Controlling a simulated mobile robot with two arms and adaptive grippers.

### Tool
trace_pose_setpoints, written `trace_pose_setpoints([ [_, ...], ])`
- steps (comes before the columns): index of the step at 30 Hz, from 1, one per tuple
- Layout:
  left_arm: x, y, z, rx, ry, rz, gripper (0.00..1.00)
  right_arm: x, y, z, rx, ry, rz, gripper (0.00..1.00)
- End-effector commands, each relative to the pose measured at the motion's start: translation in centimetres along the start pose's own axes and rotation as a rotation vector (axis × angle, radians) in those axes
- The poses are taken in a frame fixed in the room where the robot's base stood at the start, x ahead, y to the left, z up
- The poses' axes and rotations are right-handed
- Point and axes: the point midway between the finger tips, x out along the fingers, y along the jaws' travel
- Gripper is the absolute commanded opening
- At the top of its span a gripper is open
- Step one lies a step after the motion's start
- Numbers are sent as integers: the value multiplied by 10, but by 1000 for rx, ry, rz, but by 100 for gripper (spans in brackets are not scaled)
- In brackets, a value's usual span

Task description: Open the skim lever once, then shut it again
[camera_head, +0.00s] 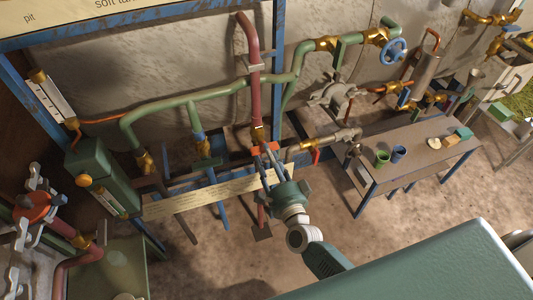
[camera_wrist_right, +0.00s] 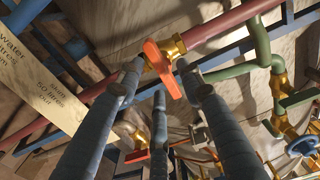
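An orange lever (camera_head: 266,150) sits on a brass valve (camera_head: 258,134) low on the upright dark-red pipe (camera_head: 252,80). In the right wrist view the orange lever (camera_wrist_right: 163,70) lies across the pipe, beside its brass valve (camera_wrist_right: 174,46). My right gripper (camera_head: 266,158) reaches up from below to this lever. In the wrist view its long dark fingers (camera_wrist_right: 160,75) are spread, with tips on both sides of the lever. I cannot tell whether they touch it. My left gripper is not in view.
A second red lever (camera_head: 316,155) is on a pale pipe just right of the gripper. Green pipes (camera_head: 180,102) and a blue frame (camera_head: 278,60) stand close behind. A table (camera_head: 400,165) with cups is at right. Bare floor lies below.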

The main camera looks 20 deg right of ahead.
Motion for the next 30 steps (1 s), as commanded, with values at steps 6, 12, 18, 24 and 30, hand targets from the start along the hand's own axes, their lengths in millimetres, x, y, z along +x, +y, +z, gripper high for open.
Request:
trace_pose_setpoints([
  [6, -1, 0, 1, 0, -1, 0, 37, 12, 0, 0, 0, -1, 0, 37],
  [12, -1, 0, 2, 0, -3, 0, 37, 12, 0, 0, 0, 0, 0, 37],
  [18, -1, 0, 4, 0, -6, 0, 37, 12, 0, 0, 0, 0, 0, 3],
  [24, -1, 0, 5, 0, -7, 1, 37, 12, 0, 0, -2, 0, 0, 0],
  [30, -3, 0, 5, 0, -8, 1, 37, 12, 0, 0, -41, 0, 1, 0],
])
